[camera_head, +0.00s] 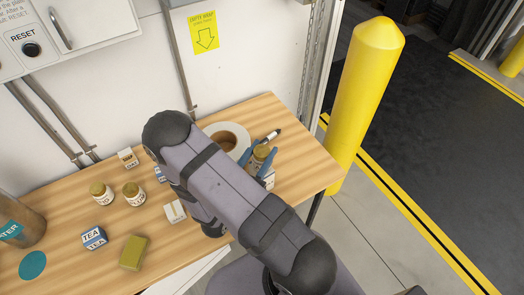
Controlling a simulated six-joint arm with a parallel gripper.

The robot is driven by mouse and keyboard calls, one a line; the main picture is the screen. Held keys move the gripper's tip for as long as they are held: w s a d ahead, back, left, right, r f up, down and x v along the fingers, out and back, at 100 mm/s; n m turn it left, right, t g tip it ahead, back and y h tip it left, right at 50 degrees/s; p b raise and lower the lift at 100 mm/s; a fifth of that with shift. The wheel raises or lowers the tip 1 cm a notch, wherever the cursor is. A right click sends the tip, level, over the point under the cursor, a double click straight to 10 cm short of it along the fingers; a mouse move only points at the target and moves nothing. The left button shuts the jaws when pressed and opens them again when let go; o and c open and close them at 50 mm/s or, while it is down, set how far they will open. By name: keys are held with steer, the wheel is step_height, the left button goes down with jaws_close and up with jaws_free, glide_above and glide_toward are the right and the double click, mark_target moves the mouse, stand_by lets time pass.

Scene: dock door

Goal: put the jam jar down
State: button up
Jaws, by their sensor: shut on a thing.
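My gripper (259,161), with blue fingers, is over the right part of the wooden table. It is shut on a small jar with a gold lid (262,151), which I take to be the jam jar. Its label is hidden, and I cannot tell whether its base touches the table. Two similar gold-lidded jars with pale labels, a left one (101,194) and a right one (132,194), stand upright on the left part of the table.
A blue-and-white TEA box (94,238), a yellow block (133,252) and small cartons lie left. A yellow post (366,100) stands beyond the table's right end.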

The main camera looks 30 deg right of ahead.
steer(key=shift+f, duration=0.15)
steer(key=o, duration=1.3)
steer(key=shift+r, duration=0.2)
steer(key=b+v, duration=0.3)
steer(key=v, duration=0.9)
steer(key=s+d+f+m+g+y, duration=0.1)
steer(key=s+d+m+g+y, duration=0.4)
steer(key=s+m+g, duration=0.8)
steer(key=w+a+m+t+y, duration=0.1)
steer(key=w+a+m+y, duration=0.1)
steer(key=m+y, duration=0.1)
steer(key=w+a+r+m+t+y, duration=0.1)
steer(key=w+a+m+y, duration=0.1)
steer(key=a+m+y, duration=0.1)
steer(key=w+a+m+t+y, duration=0.1)
steer(key=w+a+m+y, duration=0.1)
steer(key=a+m+y, duration=0.1)
steer(key=shift+r+m+t+y, duration=0.25)
steer(key=shift+m+t+y, duration=0.15)
steer(key=shift+m+y, duration=0.5)
